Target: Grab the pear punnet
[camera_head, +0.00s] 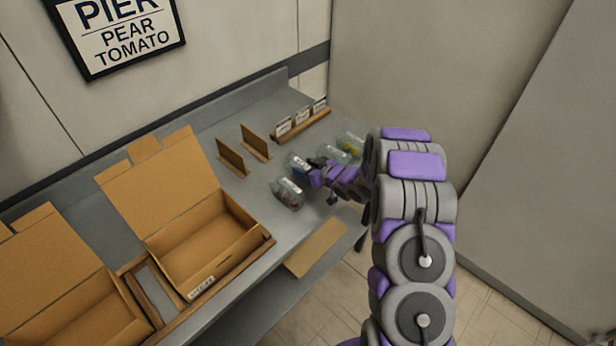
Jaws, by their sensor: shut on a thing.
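Several small clear punnets stand in a group on the grey counter (110,222). One punnet (288,193) is at the front, one with a bluish patch (297,162) is just behind it, and a greenish one (333,153) is to the right. Another with yellow contents (350,142) is farther right. My gripper (311,168) is among them, shut on a punnet that looks like the bluish one. My fingers and wrist partly hide it. The contents are too small to tell which punnet holds pears.
An open cardboard box (215,250) stands left of the punnets, with another (60,290) at far left. Two brown dividers (243,148) and a wooden rack with labels (300,122) stand behind. A wall sign (120,35) reads "PIER PEAR TOMATO".

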